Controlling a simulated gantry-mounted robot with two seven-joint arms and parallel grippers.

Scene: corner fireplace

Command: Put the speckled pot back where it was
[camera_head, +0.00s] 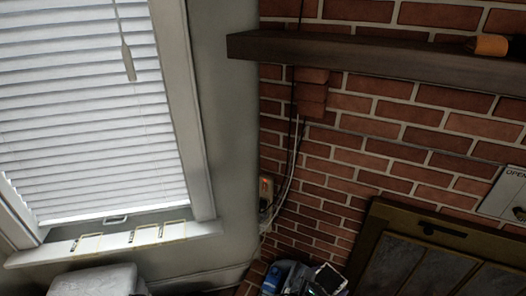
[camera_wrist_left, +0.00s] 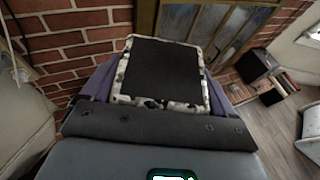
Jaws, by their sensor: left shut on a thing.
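The speckled pot (camera_wrist_left: 122,85) fills the middle of the left wrist view, with a black-and-white patterned rim around a dark, squarish top. My left gripper (camera_wrist_left: 160,95) is shut on it, with bluish fingers at its left and right sides. In the head view the gripper (camera_head: 299,280) is at the bottom edge, partly cut off. A small dark shape with a pale rim there looks like the pot (camera_head: 328,278), in front of the brick wall. The pot's lower part is hidden. My right gripper is not in view.
A dark mantel shelf (camera_head: 370,60) crosses the brick wall, with an orange object (camera_head: 488,45) at its right end. A fireplace screen (camera_head: 430,260) stands lower right. Cords hang by an outlet (camera_head: 265,193). The window sill (camera_head: 115,243) holds thin yellowish frames. A dark box (camera_wrist_left: 250,65) stands on the floor.

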